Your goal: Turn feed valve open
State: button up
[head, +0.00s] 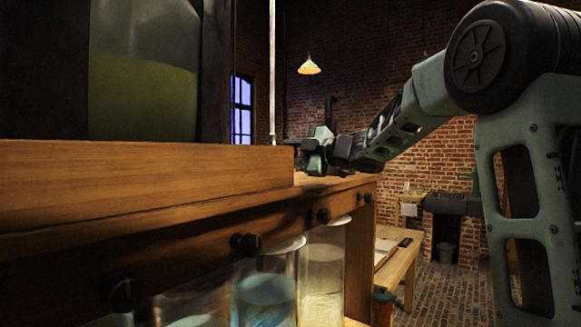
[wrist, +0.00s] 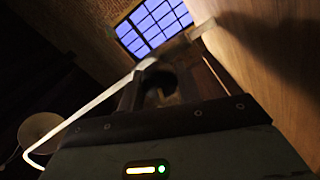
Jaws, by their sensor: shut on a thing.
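My gripper (head: 318,158) is at the far end of the wooden bench, just right of a pale upright tube (head: 272,70). In the wrist view my gripper (wrist: 163,88) has its dark fingers close together, shut on a small part that I take to be the feed valve. The fingers cover most of the valve, so its handle angle cannot be told. A pale bent tube (wrist: 95,100) runs past the fingertips in the wrist view.
A large jar of yellow-green liquid (head: 140,95) stands on a raised wooden ledge (head: 150,170) at left. Glass jars (head: 322,275) stand below the bench, under dark knobs (head: 246,243).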

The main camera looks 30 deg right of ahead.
jog(key=shift+f+n+b, duration=0.15)
jog(key=shift+n+b, duration=1.8)
jog(key=shift+n, duration=0.35)
jog(key=o, duration=0.9)
jog(key=shift+o, duration=0.2)
jog(key=b+v, duration=0.2)
jog(key=v, duration=1.5)
jog(key=shift+s+b, duration=0.2)
jog(key=shift+b, duration=0.2)
